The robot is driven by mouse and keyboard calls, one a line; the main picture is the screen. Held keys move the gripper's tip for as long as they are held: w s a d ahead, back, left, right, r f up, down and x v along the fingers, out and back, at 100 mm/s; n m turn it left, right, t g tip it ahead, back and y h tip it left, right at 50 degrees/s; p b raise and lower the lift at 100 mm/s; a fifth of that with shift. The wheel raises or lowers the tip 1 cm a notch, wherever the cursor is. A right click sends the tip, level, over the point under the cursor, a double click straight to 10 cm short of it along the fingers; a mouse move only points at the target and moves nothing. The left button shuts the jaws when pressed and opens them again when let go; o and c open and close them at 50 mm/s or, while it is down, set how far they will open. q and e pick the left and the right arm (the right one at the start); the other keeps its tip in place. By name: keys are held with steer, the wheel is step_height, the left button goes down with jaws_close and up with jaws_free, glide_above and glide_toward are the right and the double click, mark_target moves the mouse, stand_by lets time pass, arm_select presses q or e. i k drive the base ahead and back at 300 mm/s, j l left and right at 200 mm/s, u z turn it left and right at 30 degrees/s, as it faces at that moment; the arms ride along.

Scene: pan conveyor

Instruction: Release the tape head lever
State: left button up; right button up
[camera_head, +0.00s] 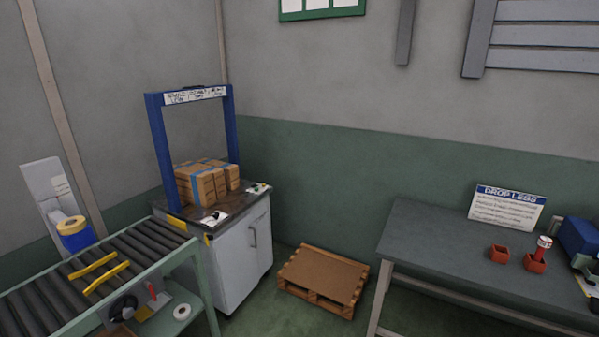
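A small red lever (152,291) stands up at the near right side of the roller conveyor (140,246), beside a round black part (123,308). At the conveyor's far left side, a blue and yellow roll-like part (75,234) sits by an upright pale plate (47,186). I cannot tell for sure which part is the tape head lever. Neither of my grippers is in view.
Two yellow bars (105,277) lie across the rollers. A blue frame (159,150) with strapped cartons (199,187) stands on a cabinet (236,262). A pallet (323,279) lies on the floor. A grey table (430,235) holds red bins (499,254) and a "DROP LEGS" sign (507,207).

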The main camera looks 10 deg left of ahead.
mark_target(147, 283)
steer(key=i+l+u, duration=0.15)
steer(key=i+u, duration=0.3)
steer(key=i+l+u, duration=0.3)
steer(key=u, duration=0.15)
steer(key=i+l+u, duration=0.45)
